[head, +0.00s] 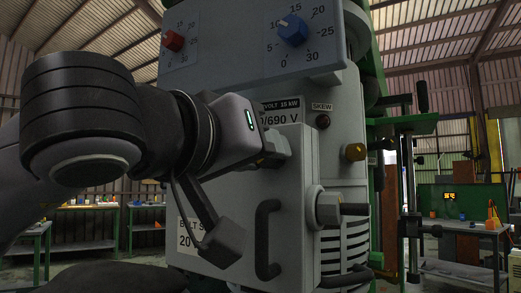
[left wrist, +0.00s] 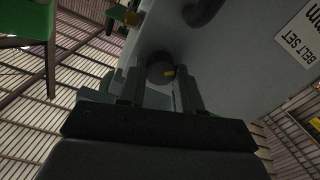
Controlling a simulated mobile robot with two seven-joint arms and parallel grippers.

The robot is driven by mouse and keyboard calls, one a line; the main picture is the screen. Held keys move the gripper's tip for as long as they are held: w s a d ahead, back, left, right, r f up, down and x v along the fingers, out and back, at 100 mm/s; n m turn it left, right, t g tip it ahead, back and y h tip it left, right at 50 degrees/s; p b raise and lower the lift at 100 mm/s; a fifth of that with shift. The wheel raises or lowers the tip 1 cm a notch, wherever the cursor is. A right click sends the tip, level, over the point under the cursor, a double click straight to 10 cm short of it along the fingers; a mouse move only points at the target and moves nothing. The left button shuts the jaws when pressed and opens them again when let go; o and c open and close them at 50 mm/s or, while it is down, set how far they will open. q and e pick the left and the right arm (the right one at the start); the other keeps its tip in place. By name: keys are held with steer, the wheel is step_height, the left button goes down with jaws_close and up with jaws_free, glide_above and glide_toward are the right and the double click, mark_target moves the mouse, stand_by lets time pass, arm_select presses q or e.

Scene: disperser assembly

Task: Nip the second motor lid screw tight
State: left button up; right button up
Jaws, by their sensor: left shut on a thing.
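The motor lid (head: 295,190) is a light grey upright box front with a dark handle (head: 267,240). My left gripper (head: 278,148) reaches in from the left and is at the upper part of this lid. In the left wrist view, a dark round screw head (left wrist: 160,68) with a small yellow mark sits between the two fingers of my left gripper (left wrist: 160,88), which is shut on it. In the head view the gripper hides the screw. I cannot tell how tight it sits. My right gripper is in neither view.
Above the lid is a control panel (head: 250,48) with a red knob (head: 173,41) and a blue knob (head: 293,31). Workbenches (head: 85,207) stand behind.

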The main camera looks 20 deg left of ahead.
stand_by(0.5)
arm_select(q)
steer(key=o, duration=1)
steer(key=shift+o, duration=0.2)
steer(key=b+v, duration=0.1)
steer(key=v, duration=0.6)
